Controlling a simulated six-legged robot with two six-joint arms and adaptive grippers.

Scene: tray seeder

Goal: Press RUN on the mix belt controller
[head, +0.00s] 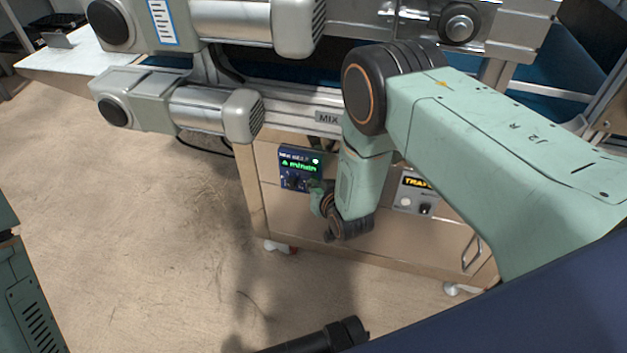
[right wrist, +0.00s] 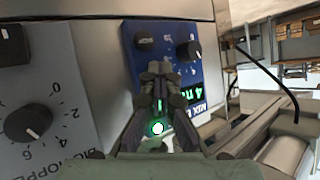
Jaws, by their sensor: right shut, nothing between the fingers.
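The mix belt controller (head: 288,158) is a blue box on the front of the beige cabinet, with a green lit display and dark knobs. In the right wrist view its blue face (right wrist: 168,33) shows two knobs and part of the display. A round green light (right wrist: 157,128) glows on it, seen through the gap in my gripper's linkage; it also shows at the box's upper right in the head view (head: 316,161). My right gripper (head: 318,187) is shut and empty, in front of the controller's lower right part. I cannot tell whether its fingertips touch the face. My left gripper is out of view.
A grey box with a large knob (right wrist: 30,122) is beside the controller. Belt motors (head: 215,112) jut out above and left. The floor (head: 150,230) at left is clear.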

